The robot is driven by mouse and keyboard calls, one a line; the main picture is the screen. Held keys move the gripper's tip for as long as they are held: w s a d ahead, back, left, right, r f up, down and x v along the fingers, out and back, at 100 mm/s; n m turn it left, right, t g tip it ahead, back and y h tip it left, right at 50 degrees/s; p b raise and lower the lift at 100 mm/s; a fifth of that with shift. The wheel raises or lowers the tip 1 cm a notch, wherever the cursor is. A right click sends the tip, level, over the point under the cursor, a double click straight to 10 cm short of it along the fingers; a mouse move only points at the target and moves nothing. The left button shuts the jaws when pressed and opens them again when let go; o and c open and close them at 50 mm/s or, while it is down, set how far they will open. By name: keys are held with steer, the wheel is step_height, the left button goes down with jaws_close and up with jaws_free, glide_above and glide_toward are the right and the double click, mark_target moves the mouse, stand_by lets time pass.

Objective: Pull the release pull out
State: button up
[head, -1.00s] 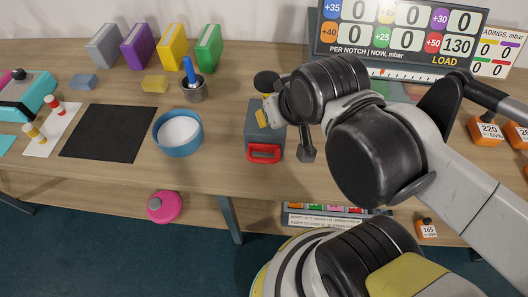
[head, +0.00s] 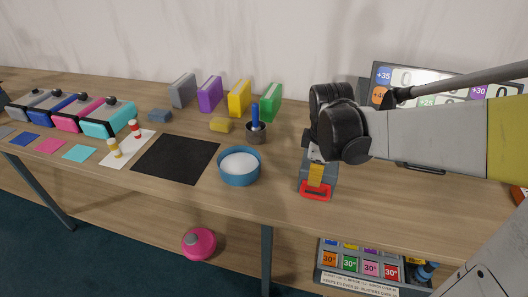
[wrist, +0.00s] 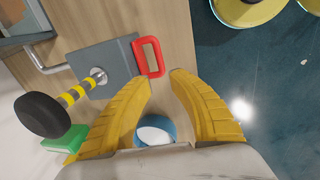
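The release pull appears to be the red loop handle (head: 316,193) on the front of a grey box (head: 305,184) near the table's front edge. In the wrist view the red handle (wrist: 150,57) stands out from the side of the grey box (wrist: 118,57). My gripper (wrist: 162,76) has two yellow ridged fingers, spread apart with nothing between the tips. The handle lies just beyond the fingertips, nearer the left one; contact cannot be told. In the head view my gripper (head: 316,174) is over the box and partly hides it.
A striped rod with a black knob (wrist: 45,115) rises from the box. A blue bowl (head: 239,178) with white contents stands left of the box, beside a black mat (head: 176,158). Coloured upright blocks and a scoreboard (head: 390,76) stand behind. A tray (head: 360,278) sits below.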

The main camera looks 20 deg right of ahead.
mark_target(312, 195)
steer(key=f+b, duration=0.1)
steer(key=f, duration=0.2)
steer(key=w+d+f+b, duration=0.1)
steer(key=f+b, duration=0.1)
steer(key=f, duration=0.2)
steer(key=f+b, duration=0.2)
steer(key=f, duration=0.2)
steer(key=shift+w+d, duration=0.25)
steer(key=shift+w, duration=0.15)
jaws_close()
